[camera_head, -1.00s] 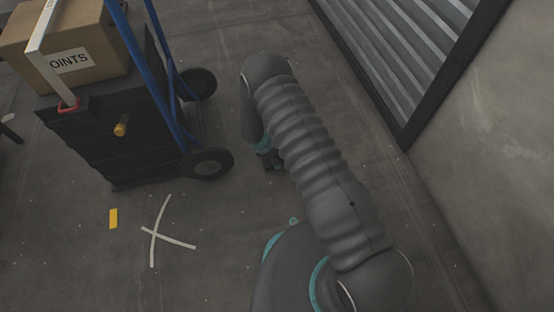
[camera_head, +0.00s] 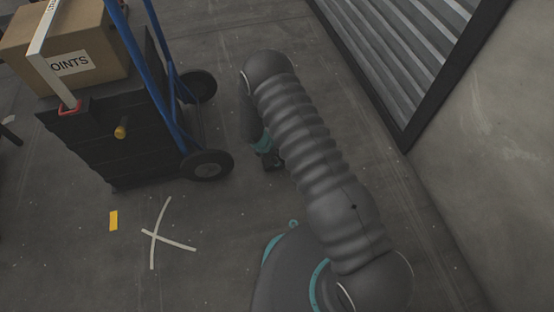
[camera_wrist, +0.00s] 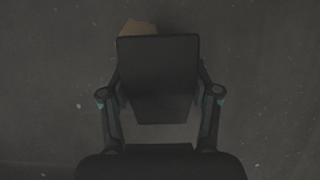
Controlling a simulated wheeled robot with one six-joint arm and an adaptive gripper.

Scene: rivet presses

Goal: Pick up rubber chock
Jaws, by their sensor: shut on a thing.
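The rubber chock (camera_wrist: 158,62) is a dark, wedge-like block in the middle of the wrist view. It sits between the two fingers of my gripper (camera_wrist: 161,88), which is shut on it from both sides. In the head view my gripper (camera_head: 268,158) shows only in small part, low beside my arm and right of the hand truck's wheels. The chock cannot be made out there, as my arm hides that spot.
A blue hand truck (camera_head: 165,75) with black wheels stands at left, beside a dark case (camera_head: 90,150) carrying a cardboard box (camera_head: 65,45). A tan patch (camera_wrist: 138,27) shows behind the chock. A shutter and wall bound the right.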

